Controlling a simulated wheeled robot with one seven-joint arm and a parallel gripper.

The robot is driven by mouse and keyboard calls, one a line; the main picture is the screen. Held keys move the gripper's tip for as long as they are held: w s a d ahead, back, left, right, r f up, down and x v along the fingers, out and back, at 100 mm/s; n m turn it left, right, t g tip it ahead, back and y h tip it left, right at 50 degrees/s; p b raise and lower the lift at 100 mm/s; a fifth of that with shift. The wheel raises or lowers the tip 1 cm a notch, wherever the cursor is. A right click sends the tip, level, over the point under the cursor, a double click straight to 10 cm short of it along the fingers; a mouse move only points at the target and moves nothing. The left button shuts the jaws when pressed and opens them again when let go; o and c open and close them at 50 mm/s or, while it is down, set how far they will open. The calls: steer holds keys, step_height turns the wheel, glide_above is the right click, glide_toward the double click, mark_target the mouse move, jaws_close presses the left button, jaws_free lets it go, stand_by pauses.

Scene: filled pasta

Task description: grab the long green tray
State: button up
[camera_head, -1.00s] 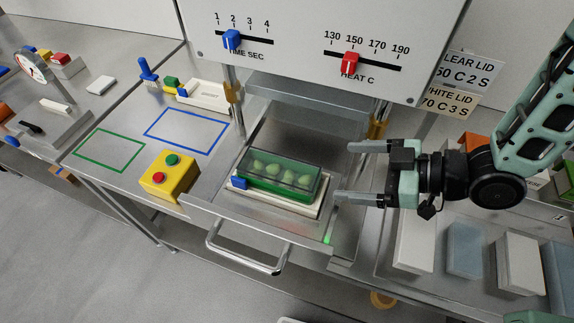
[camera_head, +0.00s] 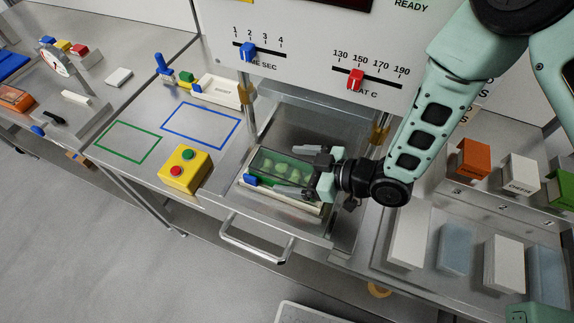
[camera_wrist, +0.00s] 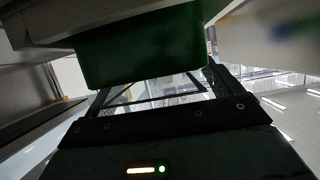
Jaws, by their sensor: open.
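The long green tray (camera_head: 266,181) sits in the white holder (camera_head: 285,196) on the open drawer, with pale green filled pasta showing through its clear top. My gripper (camera_head: 290,172) is open at the tray's right end. One finger reaches along the far side and the other overlaps the near side; I cannot tell whether they touch it. In the wrist view the tray's green end (camera_wrist: 140,50) is close and large at the top.
The drawer has a metal handle (camera_head: 258,240) in front. The sealing machine's panel (camera_head: 300,60) hangs just behind and above. A yellow button box (camera_head: 186,168) stands to the left, beside empty green (camera_head: 128,143) and blue (camera_head: 200,130) outlines. Packs stand at right.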

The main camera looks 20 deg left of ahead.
steer(key=shift+a+f, duration=0.15)
steer(key=shift+a, duration=0.15)
steer(key=c, duration=1.3)
